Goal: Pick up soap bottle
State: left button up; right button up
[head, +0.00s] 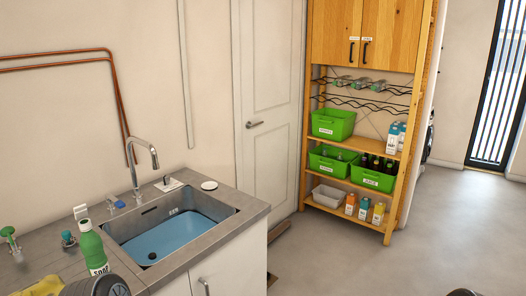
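The soap bottle (92,252) is green with a white label. It stands upright on the grey counter (192,262), left of the sink, near the bottom left of the head view. A dark rounded part at the bottom edge hides some of the area just in front of the bottle; it looks like a link of my own arm. Neither gripper's fingers show in the view, and nothing is seen touching the bottle.
The sink (165,236) with a tall faucet (140,168) lies right of the bottle. A green-headed brush (9,236) and a small dark-green-topped item (68,239) stand to its left. A yellow object (38,287) lies in front. A wooden shelf (390,190) stands farther back; open floor lies right.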

aim_at(91, 244)
jog(key=u, duration=1.3)
